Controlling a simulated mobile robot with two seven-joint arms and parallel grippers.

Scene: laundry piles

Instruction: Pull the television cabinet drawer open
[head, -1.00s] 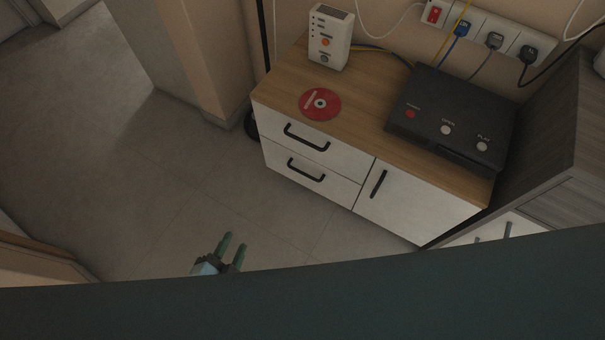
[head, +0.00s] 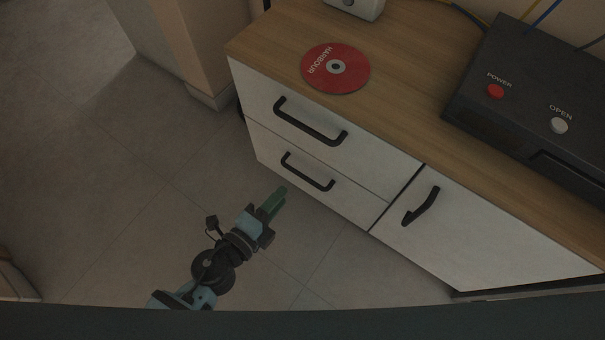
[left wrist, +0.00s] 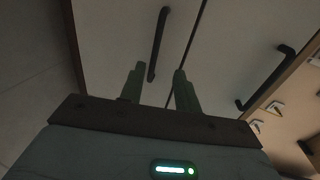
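The television cabinet (head: 400,130) has a wooden top and white fronts. Its upper drawer (head: 262,98) and lower drawer (head: 262,142) sit one above the other at the left, both closed, each with a black bar handle: upper handle (head: 308,124), lower handle (head: 306,174). My left gripper (head: 276,200) is in front of and below the lower handle, apart from it. In the left wrist view its two green fingers (left wrist: 158,90) are spread with nothing between them, and a drawer handle (left wrist: 158,45) shows beyond. My right gripper is not in view.
A red disc (head: 318,72) lies on the cabinet top near a black player (head: 530,110). A door with a black handle (head: 421,206) is right of the drawers. A wall corner (head: 190,50) stands left of the cabinet. The floor (head: 130,190) in front is clear.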

